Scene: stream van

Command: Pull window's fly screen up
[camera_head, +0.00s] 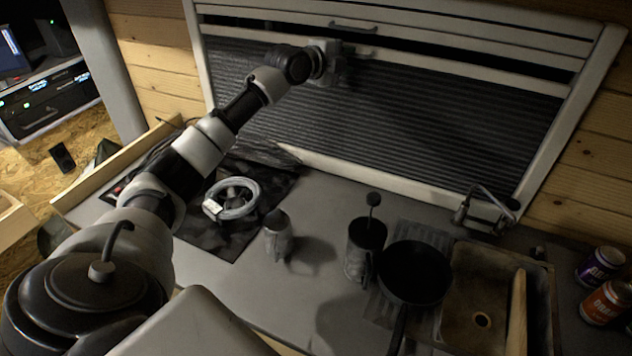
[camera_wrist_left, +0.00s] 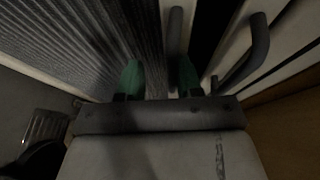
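The window fills the upper right of the head view, in a pale frame (camera_head: 562,138). A dark pleated screen (camera_head: 420,122) covers most of it. Pale rails cross above the screen, and a handle (camera_head: 352,27) sits on the upper rail. My left gripper (camera_head: 350,62) is at the screen's upper edge, just below that handle. In the left wrist view, its two green fingertips (camera_wrist_left: 160,78) are apart. A grey handle bar (camera_wrist_left: 175,45) lies between or just beyond them; contact is unclear. The upper handle (camera_wrist_left: 248,52) shows to their right. My right gripper is out of view.
Cans (camera_head: 600,265) stand at the right.

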